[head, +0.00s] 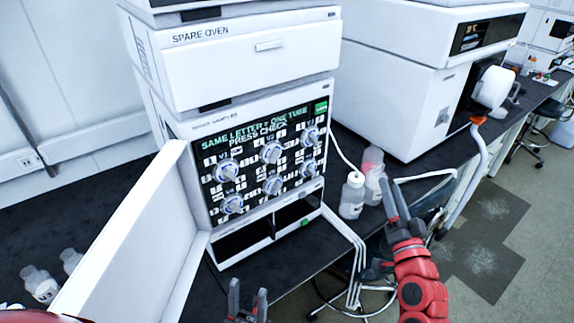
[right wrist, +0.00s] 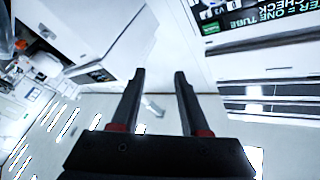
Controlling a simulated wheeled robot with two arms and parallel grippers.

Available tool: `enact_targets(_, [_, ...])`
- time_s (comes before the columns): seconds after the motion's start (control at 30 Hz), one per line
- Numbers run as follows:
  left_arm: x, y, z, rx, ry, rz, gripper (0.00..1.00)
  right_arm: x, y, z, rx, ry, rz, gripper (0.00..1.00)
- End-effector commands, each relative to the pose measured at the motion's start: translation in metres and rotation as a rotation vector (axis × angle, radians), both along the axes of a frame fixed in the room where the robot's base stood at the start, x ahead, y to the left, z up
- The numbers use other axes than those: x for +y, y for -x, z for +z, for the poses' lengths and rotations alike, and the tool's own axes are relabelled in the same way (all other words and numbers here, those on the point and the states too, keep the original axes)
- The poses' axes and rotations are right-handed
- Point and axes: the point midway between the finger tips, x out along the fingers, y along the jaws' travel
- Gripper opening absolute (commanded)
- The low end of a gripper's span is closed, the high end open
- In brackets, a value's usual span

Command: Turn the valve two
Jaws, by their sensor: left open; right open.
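The valve panel (head: 262,187) is on the front of a white instrument, with two rows of round knobs. The valve two knob (head: 271,152) is in the middle of the top row, below a small V2 label. Its exact pointer direction is too small to tell. My left gripper (head: 247,290) is open and empty at the bottom of the head view, below and apart from the panel. My right gripper (head: 394,192) is open and empty, right of the panel and apart from it. Its open fingers also show in the right wrist view (right wrist: 160,78).
A white upright board (head: 130,235) stands left of the panel. White bottles (head: 352,195) stand on the dark bench right of the instrument, near my right gripper. White tubes (head: 345,235) run past the bench edge. The panel screen reads "same letter = one tube, press check".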

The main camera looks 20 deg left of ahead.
Motion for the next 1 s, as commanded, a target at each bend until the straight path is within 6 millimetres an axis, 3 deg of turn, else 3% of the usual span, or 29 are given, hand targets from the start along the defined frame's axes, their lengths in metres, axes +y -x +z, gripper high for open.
enact_targets(0.1, [0.000, 0.000, -0.005, 0.001, 0.000, 0.000, 0.50, 0.054, 0.026, 0.013, 0.055, 0.063, 0.229, 0.45])
enact_targets(0.2, [0.000, 0.000, -0.007, 0.001, 0.000, 0.000, 0.50, 0.087, 0.053, 0.018, 0.084, 0.135, 0.376, 0.45])
enact_targets(0.3, [0.000, 0.000, -0.008, 0.000, 0.000, 0.000, 0.50, 0.107, 0.074, 0.017, 0.106, 0.199, 0.475, 0.45])
enact_targets(0.43, [0.000, 0.000, -0.010, 0.000, 0.000, 0.000, 0.50, 0.119, 0.088, 0.016, 0.118, 0.242, 0.534, 0.45])
enact_targets(0.87, [0.000, 0.000, -0.047, 0.000, 0.000, 0.000, 0.50, 0.147, 0.073, 0.010, 0.119, 0.246, 0.551, 0.45])
enact_targets(0.9, [0.000, 0.000, -0.033, 0.001, 0.000, 0.000, 0.50, 0.155, 0.065, 0.018, 0.123, 0.251, 0.548, 0.45])
enact_targets(1.0, [0.000, 0.000, -0.026, 0.000, 0.000, 0.000, 0.50, 0.174, 0.050, 0.018, 0.123, 0.252, 0.546, 0.45])
